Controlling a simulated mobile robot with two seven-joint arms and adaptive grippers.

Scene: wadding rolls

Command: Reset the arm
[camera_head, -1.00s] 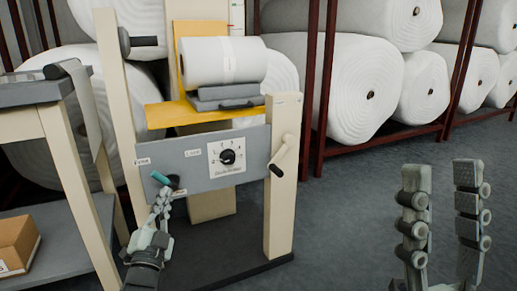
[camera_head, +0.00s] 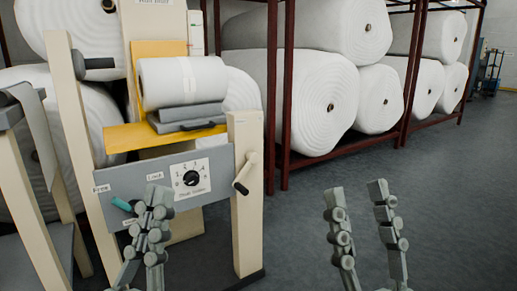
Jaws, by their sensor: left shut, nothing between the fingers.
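My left gripper (camera_head: 157,193) is shut and empty. It points up in front of the grey control panel (camera_head: 215,184) of the cream-framed machine, and hides part of the panel. A teal lever (camera_head: 121,205) on the panel shows just left of the fingers; I cannot tell whether they touch it, but they look apart. My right gripper (camera_head: 356,192) stands upright over the open floor to the right of the machine. Its two fingers are spread wide with nothing between them.
The machine carries a white wadding roll (camera_head: 182,82) on grey blocks above a yellow plate (camera_head: 117,136). A dial (camera_head: 191,178) and a crank handle (camera_head: 245,173) sit on its front. Large rolls (camera_head: 320,104) fill a dark red rack (camera_head: 287,95) behind. The floor (camera_head: 440,190) at right is clear.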

